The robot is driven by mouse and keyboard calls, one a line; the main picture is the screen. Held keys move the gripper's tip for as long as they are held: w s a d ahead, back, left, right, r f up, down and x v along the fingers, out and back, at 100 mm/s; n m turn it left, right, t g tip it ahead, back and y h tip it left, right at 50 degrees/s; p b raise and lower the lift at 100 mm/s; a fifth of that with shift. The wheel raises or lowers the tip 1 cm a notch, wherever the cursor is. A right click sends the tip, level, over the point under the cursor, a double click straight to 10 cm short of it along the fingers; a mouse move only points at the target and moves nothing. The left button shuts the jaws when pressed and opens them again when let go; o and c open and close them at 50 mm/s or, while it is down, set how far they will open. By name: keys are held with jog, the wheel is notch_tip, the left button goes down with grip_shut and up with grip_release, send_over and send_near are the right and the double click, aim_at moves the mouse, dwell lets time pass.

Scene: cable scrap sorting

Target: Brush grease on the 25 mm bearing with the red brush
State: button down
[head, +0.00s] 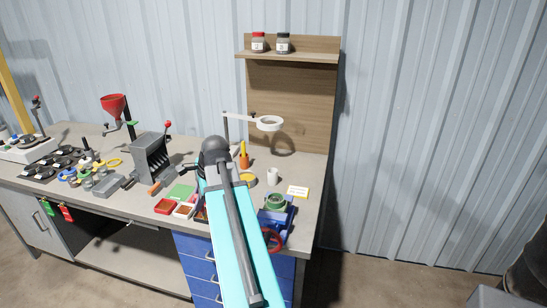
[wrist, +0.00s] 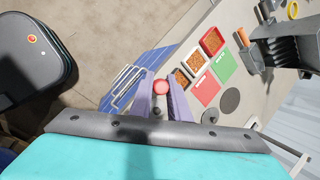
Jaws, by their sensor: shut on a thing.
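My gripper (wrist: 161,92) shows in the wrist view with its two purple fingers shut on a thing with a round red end. This looks like the red brush (wrist: 161,87), seen end-on; its bristles are not visible. It is over the bench's front edge, by the blue drawers. In the head view my teal arm hides the gripper. A green ring-shaped part (head: 275,201) sits on the blue vise (head: 275,221). I cannot tell whether it is the 25 mm bearing. Several dark round parts (head: 66,158) lie at the bench's left. No grease pot can be made out for certain.
Small bins, one red (wrist: 212,41) and one white (wrist: 195,61), stand beside a green mat (wrist: 224,66).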

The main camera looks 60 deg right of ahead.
jog(key=s+d+r+m+h+p, duration=0.1)
jog(key=s+d+r+m+p, duration=0.1)
jog(key=s+d+r, duration=0.3)
jog(key=s+d+r+m+h+p, duration=0.1)
jog(key=s+d+r, duration=0.5)
jog(key=s+d, duration=0.6)
jog(key=shift+s+d+m+t+p, duration=0.3)
jog(key=shift+d+m+p, duration=0.35)
jog(key=shift+m, duration=0.55)
notch_tip(320, 180, down, 6)
jog(key=b, duration=0.5)
jog(key=shift+f, duration=0.75)
jog(key=shift+s, duration=0.1)
